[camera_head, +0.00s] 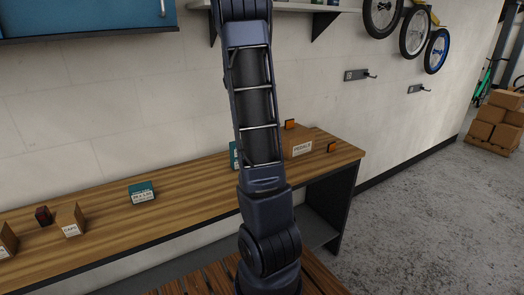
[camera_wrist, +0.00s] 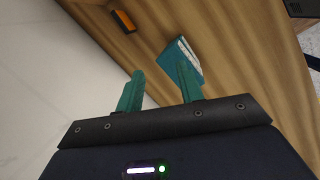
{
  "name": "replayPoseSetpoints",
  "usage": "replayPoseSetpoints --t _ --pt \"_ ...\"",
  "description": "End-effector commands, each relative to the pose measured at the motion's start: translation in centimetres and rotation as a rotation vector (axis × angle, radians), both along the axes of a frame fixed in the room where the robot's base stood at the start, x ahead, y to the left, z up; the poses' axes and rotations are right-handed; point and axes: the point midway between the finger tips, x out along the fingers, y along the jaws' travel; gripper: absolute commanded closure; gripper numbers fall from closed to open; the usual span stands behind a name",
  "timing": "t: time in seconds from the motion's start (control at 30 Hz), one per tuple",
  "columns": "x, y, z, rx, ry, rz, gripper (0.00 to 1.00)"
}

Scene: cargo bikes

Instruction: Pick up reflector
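An orange reflector (camera_head: 290,124) stands by the cardboard box toward the right part of the wooden bench. A second orange reflector (camera_head: 332,147) stands near the bench's right end. A dark red block (camera_head: 43,215), perhaps another reflector, is at the far left. The wrist view shows one orange reflector with a dark edge (camera_wrist: 123,20) on the wood near the top; I cannot tell which one it is. My gripper (camera_wrist: 158,78) has two green fingers spread apart with nothing held between them. The reflector is beyond the fingertips. The head view does not show my gripper.
A teal box (camera_wrist: 187,62) lies beyond the right finger. On the bench (camera_head: 195,195) are another teal box (camera_head: 142,192), a cardboard box (camera_head: 298,145) and small cartons (camera_head: 71,220). My arm hides part of the bench. A blue cabinet (camera_head: 90,16) hangs upper left.

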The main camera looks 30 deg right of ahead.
Motion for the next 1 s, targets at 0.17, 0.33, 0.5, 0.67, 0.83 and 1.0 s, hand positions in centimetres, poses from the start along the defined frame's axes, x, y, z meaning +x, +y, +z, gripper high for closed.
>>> replayPoseSetpoints --t 0.17,0.33,0.5,0.67,0.83,1.0 --pt "2.9 -3.6 -3.5 -0.063 0.087 0.125 0.63" --pt "5.1 -6.8 -6.6 -0.117 0.169 0.244 0.63" --pt "6.4 -8.9 -8.6 -0.152 0.228 0.329 0.63" --pt "6.8 -9.7 -9.4 -0.165 0.252 0.362 0.63" --pt "6.8 -10.2 -10.6 -0.165 0.254 0.364 0.63" --pt "6.6 -11.1 -12.8 -0.165 0.255 0.363 0.63"
